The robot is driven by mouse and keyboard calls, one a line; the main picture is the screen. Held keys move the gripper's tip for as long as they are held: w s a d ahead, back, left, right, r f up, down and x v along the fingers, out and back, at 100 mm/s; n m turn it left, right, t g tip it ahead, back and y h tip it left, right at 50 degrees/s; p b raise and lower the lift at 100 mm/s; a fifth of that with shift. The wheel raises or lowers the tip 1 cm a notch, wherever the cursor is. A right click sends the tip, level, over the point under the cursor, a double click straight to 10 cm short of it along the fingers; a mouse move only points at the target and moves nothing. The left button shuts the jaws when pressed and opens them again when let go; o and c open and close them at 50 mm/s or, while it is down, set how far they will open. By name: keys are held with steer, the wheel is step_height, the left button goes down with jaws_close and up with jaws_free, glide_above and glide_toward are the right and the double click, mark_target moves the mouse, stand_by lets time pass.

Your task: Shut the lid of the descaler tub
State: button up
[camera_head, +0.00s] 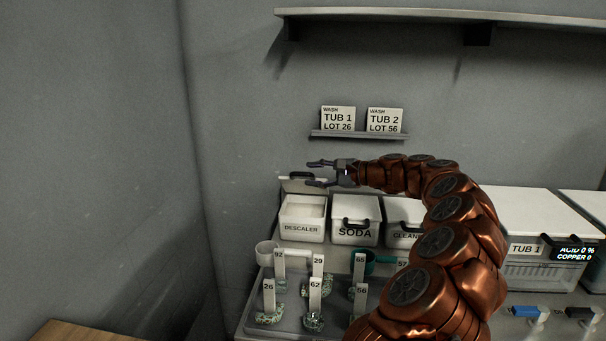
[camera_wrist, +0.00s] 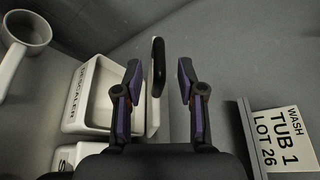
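The descaler tub (camera_head: 302,222) is a white box labelled DESCALER at the left end of a row of tubs; its top is open. Its white lid (camera_head: 291,187) stands raised at the tub's back edge, with a black handle. My gripper (camera_head: 311,173) is open, just above and beside the raised lid, pointing left. In the wrist view, the tub (camera_wrist: 88,118) lies left of my open gripper (camera_wrist: 158,72). The lid's black handle (camera_wrist: 157,62) and white edge (camera_wrist: 152,108) show between the two fingers. I cannot tell whether a finger touches them.
A closed SODA tub (camera_head: 354,226) and a CLEAN-labelled tub (camera_head: 402,214) stand right of it. Tub 1 (camera_head: 524,248) is further right. A small shelf (camera_head: 358,135) with two cards is on the wall above.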

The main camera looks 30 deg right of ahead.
mark_target(309, 175)
steer(key=shift+x, duration=1.9)
steer(key=shift+c, duration=0.2)
jaws_close()
